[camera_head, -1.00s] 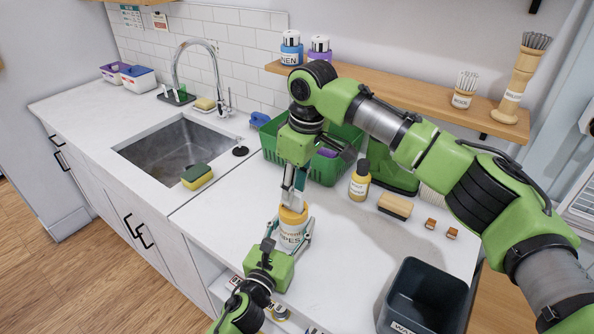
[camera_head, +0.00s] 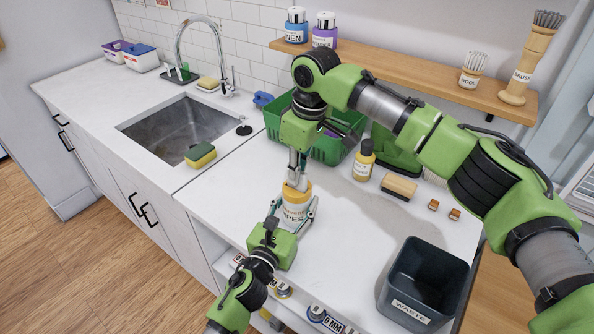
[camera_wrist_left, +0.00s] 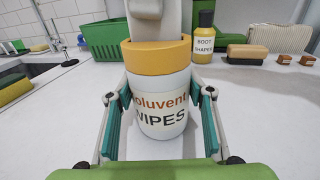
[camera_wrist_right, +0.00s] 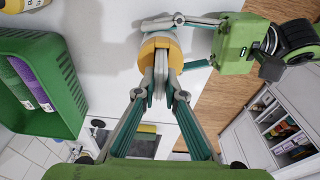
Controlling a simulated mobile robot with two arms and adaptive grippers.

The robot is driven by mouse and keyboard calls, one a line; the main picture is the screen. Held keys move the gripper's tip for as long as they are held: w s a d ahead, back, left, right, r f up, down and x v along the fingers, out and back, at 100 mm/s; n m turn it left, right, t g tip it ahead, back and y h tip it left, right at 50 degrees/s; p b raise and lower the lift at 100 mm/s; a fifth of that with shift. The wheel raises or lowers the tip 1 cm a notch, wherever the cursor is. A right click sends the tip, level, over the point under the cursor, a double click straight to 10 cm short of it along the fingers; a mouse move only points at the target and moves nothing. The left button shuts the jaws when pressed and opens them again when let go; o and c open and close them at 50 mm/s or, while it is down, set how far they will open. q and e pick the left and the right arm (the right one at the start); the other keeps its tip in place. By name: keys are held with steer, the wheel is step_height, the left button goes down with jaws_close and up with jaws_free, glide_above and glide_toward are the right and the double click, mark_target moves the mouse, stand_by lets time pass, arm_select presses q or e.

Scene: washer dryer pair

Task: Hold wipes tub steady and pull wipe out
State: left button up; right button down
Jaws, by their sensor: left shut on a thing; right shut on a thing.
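The wipes tub (camera_head: 294,214) is white with a yellow-orange lid and stands upright on the white counter. Its label reads "WIPES" in the left wrist view (camera_wrist_left: 160,118). My left gripper (camera_head: 292,220) is shut around the tub's body, one finger on each side. My right gripper (camera_head: 297,178) points down at the lid from above, its fingers close together. In the right wrist view my right gripper (camera_wrist_right: 161,85) is shut on a pale strip at the lid, which looks like the wipe.
A green basket (camera_head: 327,148) stands behind, beside a yellow bottle (camera_head: 364,163) and a brush (camera_head: 399,187). A dark waste bin (camera_head: 424,283) stands at the front right. The sink (camera_head: 180,130) is left. Counter around the tub is mostly clear.

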steer(key=shift+r, duration=0.15)
steer(key=shift+r, duration=4.55)
arm_select(q)
steer(key=o, duration=1.3)
steer(key=shift+c, duration=0.2)
